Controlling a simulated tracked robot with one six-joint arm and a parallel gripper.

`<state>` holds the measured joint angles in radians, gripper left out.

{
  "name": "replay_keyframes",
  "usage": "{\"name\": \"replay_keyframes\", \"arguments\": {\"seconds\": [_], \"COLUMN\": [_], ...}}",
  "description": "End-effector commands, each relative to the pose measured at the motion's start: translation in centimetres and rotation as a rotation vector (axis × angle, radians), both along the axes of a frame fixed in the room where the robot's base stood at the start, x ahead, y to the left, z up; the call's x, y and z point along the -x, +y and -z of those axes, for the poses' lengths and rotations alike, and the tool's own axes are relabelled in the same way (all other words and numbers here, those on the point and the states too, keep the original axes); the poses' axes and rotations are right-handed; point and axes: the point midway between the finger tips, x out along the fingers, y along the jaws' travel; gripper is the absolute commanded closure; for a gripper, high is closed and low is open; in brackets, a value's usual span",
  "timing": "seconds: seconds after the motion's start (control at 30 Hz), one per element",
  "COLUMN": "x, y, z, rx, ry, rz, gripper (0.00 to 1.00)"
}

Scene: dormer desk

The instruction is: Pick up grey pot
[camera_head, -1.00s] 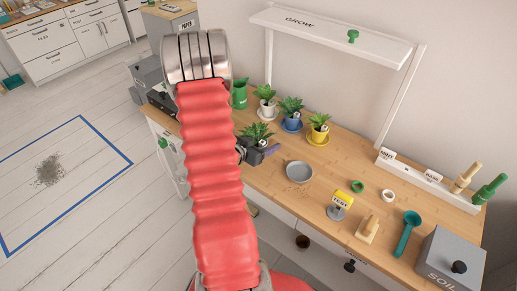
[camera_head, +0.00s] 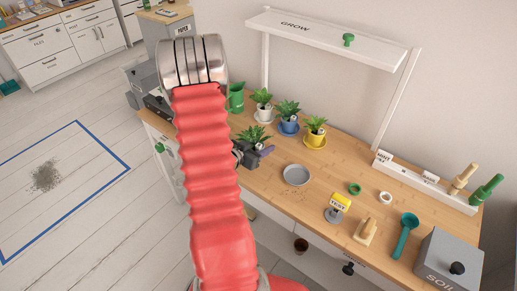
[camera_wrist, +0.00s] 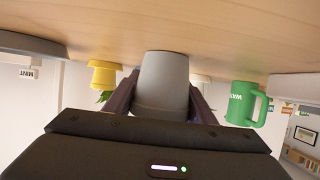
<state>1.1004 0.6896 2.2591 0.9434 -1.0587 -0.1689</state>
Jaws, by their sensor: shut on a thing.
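The grey pot (camera_wrist: 165,80) is between the two dark fingers of my gripper (camera_wrist: 163,98) in the wrist view, which shows the scene upside down. The fingers press on its sides. In the head view a green leafy plant (camera_head: 254,137) rises from the pot, left of an empty grey saucer (camera_head: 296,175). My arm hides part of the pot and most of my gripper there. I cannot tell whether the pot's base touches the desk.
Blue (camera_head: 289,127) and yellow (camera_head: 315,139) potted plants, a white one (camera_head: 263,114) and a green jug (camera_head: 236,98) stand behind.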

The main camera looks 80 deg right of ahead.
Motion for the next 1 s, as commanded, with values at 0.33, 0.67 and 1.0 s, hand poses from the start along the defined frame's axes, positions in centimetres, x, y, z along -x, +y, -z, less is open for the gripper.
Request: {"name": "replay_keyframes", "arguments": {"seconds": [0.33, 0.67, 1.0], "x": [0.0, 0.0, 0.0], "y": [-0.1, -0.1, 0.0], "z": [-2.4, -7.0, -9.8], "rx": [0.004, 0.006, 0.002], "ry": [-0.002, -0.003, 0.0], "rz": [0.002, 0.001, 0.0], "gripper": [0.78, 0.78, 0.78]}}
